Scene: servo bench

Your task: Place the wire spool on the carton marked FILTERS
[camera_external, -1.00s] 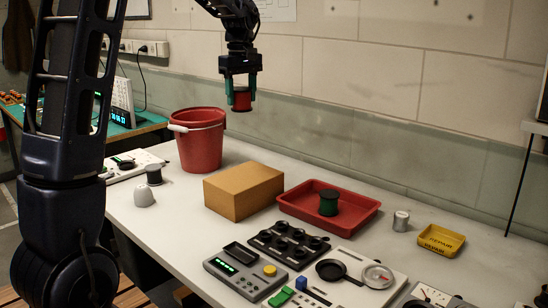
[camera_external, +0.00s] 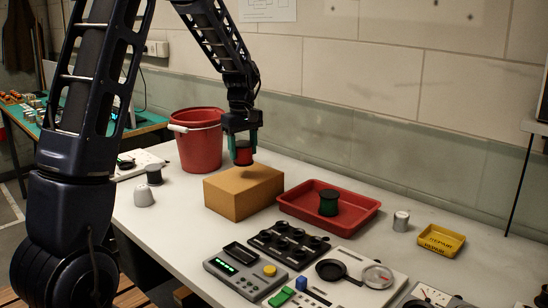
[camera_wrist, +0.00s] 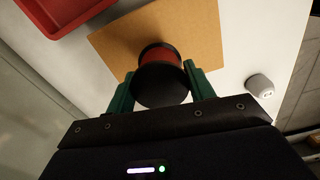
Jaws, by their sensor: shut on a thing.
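A spool with red wire and dark flanges (camera_external: 243,153) is held between the green fingers of my gripper (camera_external: 243,150). In the wrist view my gripper (camera_wrist: 160,88) is shut on the spool (camera_wrist: 160,56). The spool is just above the top of a plain brown carton (camera_external: 244,195), near its back. The carton also shows in the wrist view (camera_wrist: 120,42), beneath the spool. No FILTERS marking is visible on the sides I see.
A red bucket (camera_external: 196,143) stands behind the carton. A black knob panel (camera_external: 288,243) lies in front.

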